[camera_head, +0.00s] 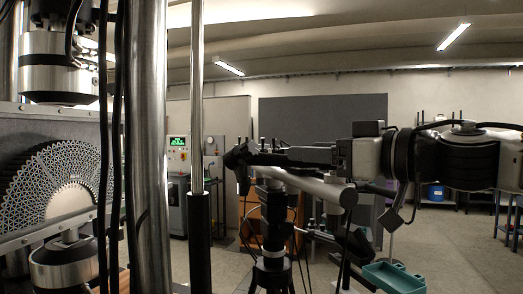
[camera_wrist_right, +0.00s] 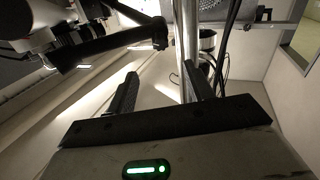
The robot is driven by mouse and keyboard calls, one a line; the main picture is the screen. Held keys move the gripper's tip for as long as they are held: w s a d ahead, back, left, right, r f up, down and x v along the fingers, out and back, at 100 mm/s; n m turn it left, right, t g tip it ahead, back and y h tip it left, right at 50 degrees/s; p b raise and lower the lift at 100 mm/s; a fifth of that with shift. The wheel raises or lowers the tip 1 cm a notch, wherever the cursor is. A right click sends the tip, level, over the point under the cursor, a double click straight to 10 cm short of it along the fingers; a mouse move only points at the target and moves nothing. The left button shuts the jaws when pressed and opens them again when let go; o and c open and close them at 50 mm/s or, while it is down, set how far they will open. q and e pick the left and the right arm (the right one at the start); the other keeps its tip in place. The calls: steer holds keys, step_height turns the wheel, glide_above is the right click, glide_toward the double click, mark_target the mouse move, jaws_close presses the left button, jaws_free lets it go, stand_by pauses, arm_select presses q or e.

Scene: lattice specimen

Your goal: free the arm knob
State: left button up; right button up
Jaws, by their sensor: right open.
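A grey horizontal arm (camera_head: 305,183) sits on a black stand (camera_head: 272,235) right of the steel columns. Dark fittings crowd its left end, and I cannot tell for sure which of them is the arm knob. My right gripper (camera_head: 262,156) reaches in from the right, just above the grey arm, pointing left. In the right wrist view my right gripper (camera_wrist_right: 159,78) is open, its two dark fingers apart with nothing between them. A dark cylindrical part (camera_wrist_right: 105,46) lies beyond the fingers at upper left there. My left gripper is not in view.
A thick steel column (camera_head: 152,150) and a thinner rod (camera_head: 197,110) stand left of the gripper. A fan-shaped lattice specimen (camera_head: 55,180) sits between the machine's heads. Black cables hang nearby. A green tray (camera_head: 393,278) is at lower right. Open floor lies at right.

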mark_target(254, 148)
steer(key=p+x, duration=0.1)
steer(key=x, duration=1)
steer(key=shift+a, duration=0.2)
steer(key=c, duration=1)
